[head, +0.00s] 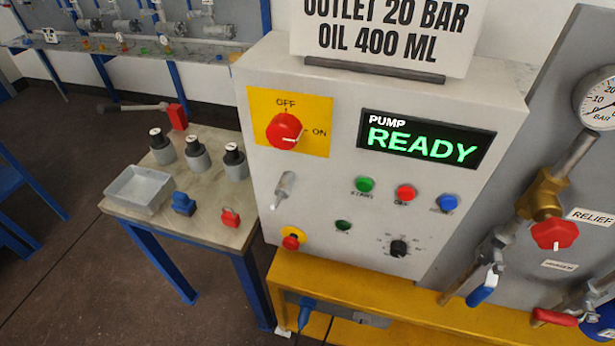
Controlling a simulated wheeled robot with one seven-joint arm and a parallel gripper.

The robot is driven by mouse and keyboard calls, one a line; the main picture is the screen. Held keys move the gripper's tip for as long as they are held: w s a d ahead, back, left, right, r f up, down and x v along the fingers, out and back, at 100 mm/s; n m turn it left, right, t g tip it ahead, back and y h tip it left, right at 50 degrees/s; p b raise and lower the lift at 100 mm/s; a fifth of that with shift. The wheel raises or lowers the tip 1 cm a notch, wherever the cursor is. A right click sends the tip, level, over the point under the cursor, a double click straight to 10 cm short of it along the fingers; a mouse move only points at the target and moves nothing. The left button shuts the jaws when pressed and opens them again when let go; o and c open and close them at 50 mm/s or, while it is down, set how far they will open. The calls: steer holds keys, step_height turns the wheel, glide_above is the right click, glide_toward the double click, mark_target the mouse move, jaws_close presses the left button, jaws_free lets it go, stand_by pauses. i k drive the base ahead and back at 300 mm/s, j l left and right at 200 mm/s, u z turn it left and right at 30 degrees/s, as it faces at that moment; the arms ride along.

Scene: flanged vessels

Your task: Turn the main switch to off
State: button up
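The main switch is a red rotary knob (284,130) on a yellow plate (258,112) at the upper left of the grey control box. OFF is printed above the knob and ON to its right. A pale mark on the knob lies toward its lower right, on the ON side, away from OFF. The display (425,140) beside it glows green and reads PUMP READY. My gripper is not in this view, and nothing covers the switch.
Below are a grey toggle lever (283,190), push buttons (405,192), a black selector (398,248) and a red knob on yellow (292,239). A small table (215,217) with vessels stands left. Valves and a gauge (597,100) are right.

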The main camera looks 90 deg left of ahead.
mark_target(284, 131)
steer(key=u, duration=2.5)
